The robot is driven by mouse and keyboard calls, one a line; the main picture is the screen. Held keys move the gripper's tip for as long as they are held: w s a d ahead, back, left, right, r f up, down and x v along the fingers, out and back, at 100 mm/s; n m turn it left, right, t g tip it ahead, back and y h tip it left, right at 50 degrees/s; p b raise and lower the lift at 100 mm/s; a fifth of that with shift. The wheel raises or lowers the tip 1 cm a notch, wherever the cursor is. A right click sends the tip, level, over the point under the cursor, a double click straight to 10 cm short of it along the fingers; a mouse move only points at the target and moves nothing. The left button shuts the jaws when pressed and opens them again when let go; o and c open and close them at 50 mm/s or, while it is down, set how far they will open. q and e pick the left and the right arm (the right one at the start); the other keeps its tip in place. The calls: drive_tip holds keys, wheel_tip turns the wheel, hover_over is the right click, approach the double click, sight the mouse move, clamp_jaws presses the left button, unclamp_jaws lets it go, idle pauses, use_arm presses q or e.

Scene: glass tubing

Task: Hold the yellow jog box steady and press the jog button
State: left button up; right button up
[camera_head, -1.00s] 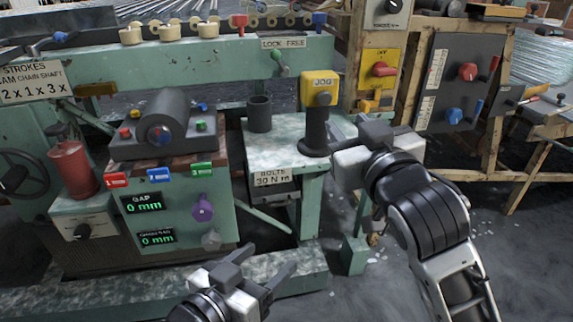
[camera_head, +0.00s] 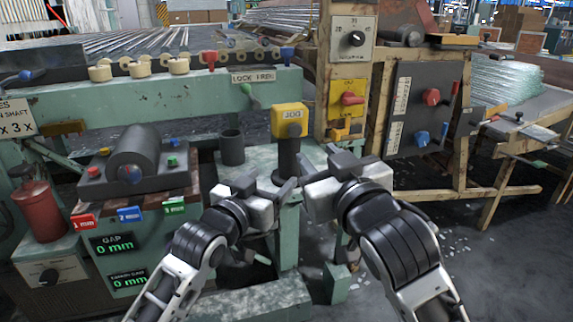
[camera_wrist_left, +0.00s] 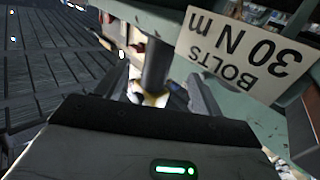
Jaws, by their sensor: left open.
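The yellow jog box (camera_head: 289,114) stands upright on a dark post on the green bench in the head view. Its JOG label faces me, with a small round button (camera_head: 294,129) below it. My left gripper (camera_head: 270,184) is open, low in front of the post and below the box. In the left wrist view its fingers (camera_wrist_left: 153,90) are apart, with a dark cylindrical thing beyond them that I cannot identify surely. My right gripper (camera_head: 316,166) is just right of the post, below the box; its finger gap is unclear. Neither gripper visibly touches the box.
A dark cup (camera_head: 231,148) stands left of the post. The BOLTS 30 N m sign (camera_wrist_left: 245,55) is close to the left gripper. A yellow panel with a red knob (camera_head: 350,98) and a grey switch panel (camera_head: 421,108) stand to the right. A red canister (camera_head: 40,212) is far left.

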sight(284, 168)
use_arm(q)
drive_tip(key=x, duration=0.8)
drive_tip(key=shift+w+d, duration=0.2)
drive_tip(key=shift+w, duration=0.1)
drive_tip(key=shift+c, duration=0.3)
drive_tip(key=c, duration=1)
drive_tip(key=shift+c, duration=1)
use_arm(e)
drive_tip(key=shift+c, duration=0.6)
clamp_jaws()
